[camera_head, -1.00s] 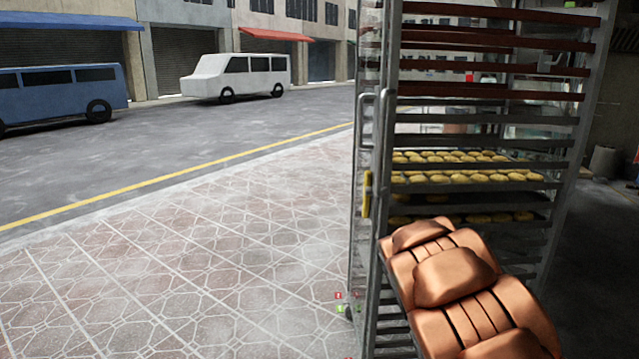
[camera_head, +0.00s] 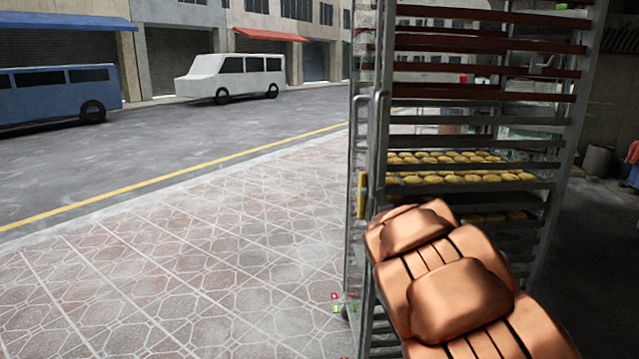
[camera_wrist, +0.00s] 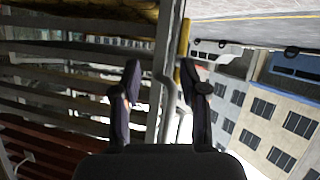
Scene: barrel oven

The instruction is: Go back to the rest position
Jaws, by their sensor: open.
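My gripper (camera_wrist: 163,92) shows in the wrist view with its two dark fingers apart and nothing clearly held between them. The rack's upright post and metal handle lie beyond the fingers; I cannot tell whether anything touches. In the head view my copper-coloured arm crosses the lower right in front of the rack, and the gripper itself is hidden there. The tall metal rack (camera_head: 560,160) holds trays of round yellow-brown pastries (camera_head: 460,178). Its door handle (camera_head: 379,135) and a yellow latch (camera_head: 361,195) are on its left side.
Tiled pavement (camera_head: 180,270) to the left of the rack is clear. Beyond a yellow line lies the road with a white van (camera_head: 232,78) and a blue van (camera_head: 60,92). A dark interior with a grey bin (camera_head: 598,160) is at the right.

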